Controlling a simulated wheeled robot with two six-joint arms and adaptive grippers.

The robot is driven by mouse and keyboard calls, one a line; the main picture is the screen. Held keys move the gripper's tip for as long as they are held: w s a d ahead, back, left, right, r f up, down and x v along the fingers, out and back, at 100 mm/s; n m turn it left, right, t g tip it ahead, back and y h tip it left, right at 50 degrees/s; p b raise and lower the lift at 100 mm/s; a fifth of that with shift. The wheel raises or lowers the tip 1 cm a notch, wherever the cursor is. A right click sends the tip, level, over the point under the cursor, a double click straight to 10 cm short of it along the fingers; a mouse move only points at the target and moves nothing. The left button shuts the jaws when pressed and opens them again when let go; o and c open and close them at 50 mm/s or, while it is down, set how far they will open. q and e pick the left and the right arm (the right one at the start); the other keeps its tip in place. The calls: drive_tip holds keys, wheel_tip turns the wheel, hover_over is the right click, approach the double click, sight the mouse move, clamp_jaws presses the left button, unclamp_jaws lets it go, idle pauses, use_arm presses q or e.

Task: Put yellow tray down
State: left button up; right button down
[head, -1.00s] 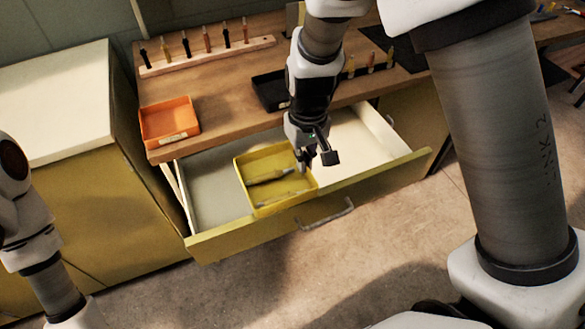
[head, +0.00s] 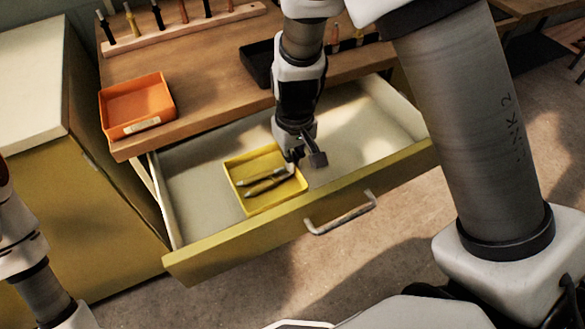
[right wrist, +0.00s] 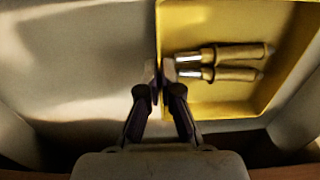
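The yellow tray (head: 264,206) is inside the open drawer (head: 200,205), behind its front panel. It looks level and low in the drawer; I cannot tell whether it touches the bottom. Two tools with light handles and metal ends (right wrist: 232,63) lie side by side in it. My right gripper (head: 305,158) is at the tray's right side. In the right wrist view, the fingers (right wrist: 159,72) are closed on either side of the tray's wall (right wrist: 157,20). My left arm shows at the left edge, but its gripper is out of view.
The drawer's floor is bare left and right of the tray. The drawer handle (head: 340,218) sticks out in front. On the wooden bench above are an orange tray (head: 137,108), a black tray (head: 257,62) and a rack (head: 190,30) with several tools.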

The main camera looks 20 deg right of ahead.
wheel_tip(320, 180, down, 3)
drive_tip(key=shift+f+b, duration=0.2)
drive_tip(key=shift+b, duration=0.1)
drive_tip(key=shift+f, duration=0.15)
drive_tip(key=c, duration=1.3)
unclamp_jaws()
drive_tip(key=shift+r, duration=0.35)
wheel_tip(320, 180, up, 11)
drive_tip(key=shift+f+p, duration=0.1)
drive_tip(key=shift+p, duration=1.15)
drive_tip(key=shift+r, duration=0.45)
